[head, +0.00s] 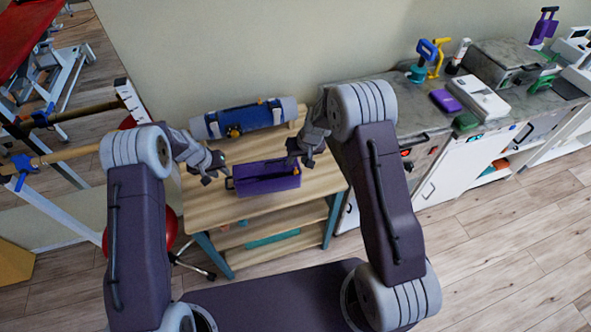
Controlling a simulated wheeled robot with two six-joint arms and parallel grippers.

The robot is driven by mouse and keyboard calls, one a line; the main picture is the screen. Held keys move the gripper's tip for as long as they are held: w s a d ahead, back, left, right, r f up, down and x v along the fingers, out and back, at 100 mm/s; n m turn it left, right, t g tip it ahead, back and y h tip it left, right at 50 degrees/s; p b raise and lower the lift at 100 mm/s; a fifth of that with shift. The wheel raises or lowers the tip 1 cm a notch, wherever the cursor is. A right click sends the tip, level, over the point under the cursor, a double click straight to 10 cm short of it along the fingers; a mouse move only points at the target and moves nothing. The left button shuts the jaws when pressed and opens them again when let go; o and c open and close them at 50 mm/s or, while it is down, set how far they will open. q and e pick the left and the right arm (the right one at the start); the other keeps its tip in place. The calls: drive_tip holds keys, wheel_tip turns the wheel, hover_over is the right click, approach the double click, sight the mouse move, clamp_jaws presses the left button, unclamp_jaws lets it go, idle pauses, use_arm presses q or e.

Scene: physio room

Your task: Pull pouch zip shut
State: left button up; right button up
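A purple pouch (266,187) lies on the wooden table, with a dark strip or opening along its top. A small dark loop (229,184) sticks out at its left end, and a small orange piece (296,171) shows near its right end. My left gripper (216,178) is just left of the pouch by the loop; its fingers look spread, with nothing seen between them. My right gripper (300,162) is over the back right part of the pouch; its fingers look apart and empty. Whether either one touches the pouch cannot be told.
The wooden table (215,207) has a blue and grey roll (243,119) with a yellow-orange piece at its back. A grey counter (415,110) with tools and boxes stands to the right. A red stool (171,228) is at the left. The table's front strip is clear.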

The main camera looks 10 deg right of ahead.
sight(297, 169)
drive_tip(key=shift+f, duration=2.5)
clamp_jaws()
use_arm(q)
drive_tip(key=shift+f, duration=0.1)
drive_tip(key=shift+f, duration=3.6)
